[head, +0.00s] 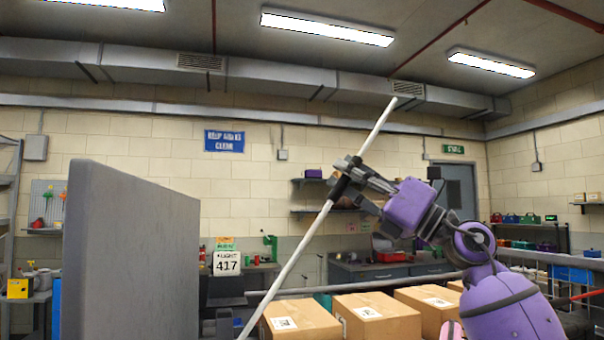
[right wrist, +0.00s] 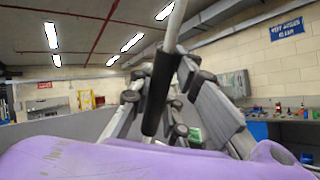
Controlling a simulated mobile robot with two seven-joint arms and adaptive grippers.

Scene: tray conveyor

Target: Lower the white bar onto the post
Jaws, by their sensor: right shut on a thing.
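The white bar (head: 305,234) is long and thin and slants in the head view from upper right to lower left. Its lower end runs down to the bottom edge of the picture. My right gripper (head: 346,180) is shut around a dark sleeve on the bar, above its middle. In the right wrist view the fingers (right wrist: 158,98) close on the black sleeve (right wrist: 157,95), and the bar (right wrist: 177,25) comes out of its top. I cannot make out the post in either view. My left gripper is not in view.
A large grey panel (head: 130,255) stands at the left, apart from the bar. Cardboard boxes (head: 376,318) stand in a row below my right arm, close to the bar's lower part. A workbench (head: 390,270) is behind.

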